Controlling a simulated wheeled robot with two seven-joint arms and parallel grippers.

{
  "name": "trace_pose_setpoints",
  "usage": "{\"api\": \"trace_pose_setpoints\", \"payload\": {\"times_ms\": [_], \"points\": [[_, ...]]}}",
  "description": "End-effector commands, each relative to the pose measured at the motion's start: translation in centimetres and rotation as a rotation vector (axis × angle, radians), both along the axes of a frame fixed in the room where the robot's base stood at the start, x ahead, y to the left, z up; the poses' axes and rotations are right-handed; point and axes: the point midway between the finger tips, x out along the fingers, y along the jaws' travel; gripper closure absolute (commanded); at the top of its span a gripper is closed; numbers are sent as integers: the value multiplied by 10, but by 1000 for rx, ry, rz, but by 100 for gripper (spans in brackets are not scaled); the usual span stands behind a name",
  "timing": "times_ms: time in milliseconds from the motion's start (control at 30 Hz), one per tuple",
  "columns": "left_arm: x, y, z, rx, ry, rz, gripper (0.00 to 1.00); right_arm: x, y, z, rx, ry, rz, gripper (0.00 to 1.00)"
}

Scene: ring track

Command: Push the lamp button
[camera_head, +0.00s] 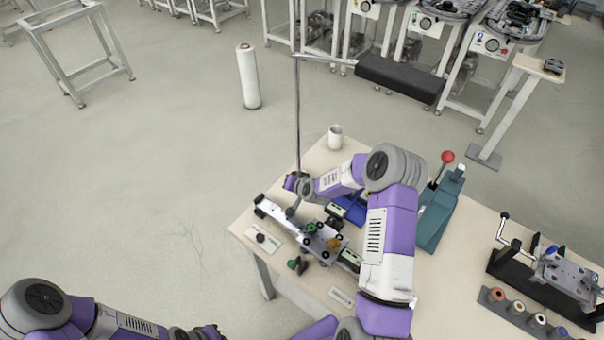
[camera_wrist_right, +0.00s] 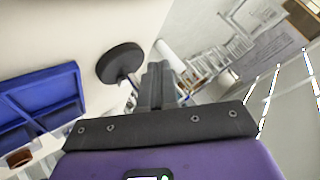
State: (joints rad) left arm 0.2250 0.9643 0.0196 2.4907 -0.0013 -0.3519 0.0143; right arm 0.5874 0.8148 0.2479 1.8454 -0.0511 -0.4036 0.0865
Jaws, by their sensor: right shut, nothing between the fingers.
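The lamp has a long black head (camera_head: 400,78) on a thin metal pole (camera_head: 298,130) by the table's far left edge. My right gripper (camera_head: 291,211) is shut and empty, over a silvery rail fixture (camera_head: 285,218) beyond the box. In the right wrist view its dark fingers (camera_wrist_right: 158,85) are together, beside a black round disc (camera_wrist_right: 120,62). My left gripper (camera_head: 208,333) is low at the bottom edge, its fingers unclear.
A blue bin (camera_wrist_right: 40,100) lies left in the wrist view. A white cup (camera_head: 335,137) and a teal press with a red knob (camera_head: 447,157) stand on the table. A clamp device (camera_head: 565,275) and several spools are at right. The floor at left is open.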

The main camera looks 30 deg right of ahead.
Motion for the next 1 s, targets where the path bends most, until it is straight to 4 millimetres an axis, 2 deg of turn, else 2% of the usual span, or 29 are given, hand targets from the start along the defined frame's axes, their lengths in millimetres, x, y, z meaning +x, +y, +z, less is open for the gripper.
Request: {"api": "trace_pose_setpoints", "payload": {"times_ms": [33, 267, 467, 700, 833, 1000], "points": [[0, 0, -1, 0, 0, 0, 100, 2, -23, 0, -8, -25, -32, 100], [0, 0, -7, 0, 0, -1, 100, 7, -92, 11, -44, -101, -113, 100], [0, 0, -14, 0, 0, 0, 100, 17, -100, 3, -67, -12, -67, 100], [0, 0, -27, 0, 0, -1, 100, 32, -113, 3, -70, 86, 25, 100], [0, 0, -38, 0, 0, -1, 100, 45, -115, 16, -47, 126, 138, 100], [0, 0, -48, 0, 0, 0, 100, 55, -106, 43, -4, 118, 301, 100]]}}
